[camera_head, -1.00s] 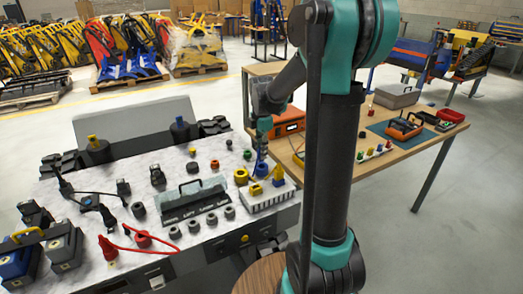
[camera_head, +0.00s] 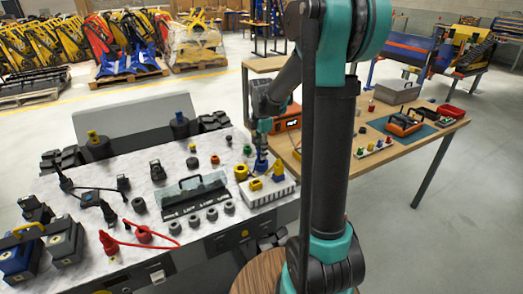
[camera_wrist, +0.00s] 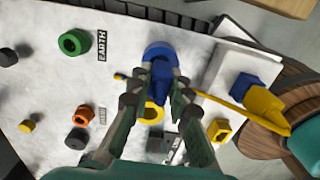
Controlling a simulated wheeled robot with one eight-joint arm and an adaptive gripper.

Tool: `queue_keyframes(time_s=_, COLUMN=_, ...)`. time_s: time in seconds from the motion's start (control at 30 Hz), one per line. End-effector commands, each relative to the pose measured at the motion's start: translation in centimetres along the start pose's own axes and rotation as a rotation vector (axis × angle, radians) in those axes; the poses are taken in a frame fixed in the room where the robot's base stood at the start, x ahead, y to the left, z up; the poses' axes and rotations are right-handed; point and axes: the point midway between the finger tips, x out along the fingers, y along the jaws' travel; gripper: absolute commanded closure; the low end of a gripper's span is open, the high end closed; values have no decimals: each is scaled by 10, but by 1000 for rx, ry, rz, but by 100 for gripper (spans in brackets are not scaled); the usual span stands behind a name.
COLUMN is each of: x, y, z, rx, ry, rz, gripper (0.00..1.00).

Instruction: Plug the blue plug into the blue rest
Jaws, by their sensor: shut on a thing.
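My gripper (camera_wrist: 157,86) is shut on the blue plug (camera_wrist: 161,72), which points away from the wrist camera. The blue rest (camera_wrist: 158,47), a thick blue ring, lies right at the plug's far end; the plug overlaps its opening in the wrist view. I cannot tell how deep the plug sits in it. In the head view the blue plug and rest merge into one small blue shape (camera_head: 261,162) below my gripper, at the right end of the white panel (camera_head: 120,215).
A yellow ring (camera_wrist: 153,112) is close beside the fingers. A green ring (camera_wrist: 74,42) and an orange ring (camera_wrist: 82,116) stand to the left. A white block (camera_head: 264,193) with yellow and blue plugs is close on the right. A wooden table (camera_head: 440,132) stands behind.

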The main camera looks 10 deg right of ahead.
Motion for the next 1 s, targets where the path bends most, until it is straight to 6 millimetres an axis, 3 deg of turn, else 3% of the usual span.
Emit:
queue_keyframes(time_s=0.73, x=17, y=0, z=0, rx=0, ry=0, rz=0, gripper=100)
queue_keyframes(time_s=0.77, x=16, y=0, z=0, rx=0, ry=0, rz=0, gripper=78)
queue_keyframes(time_s=0.93, x=16, y=0, z=0, rx=0, ry=0, rz=0, gripper=58)
queue_keyframes(time_s=1.0, x=16, y=0, z=0, rx=0, ry=0, rz=0, gripper=58)
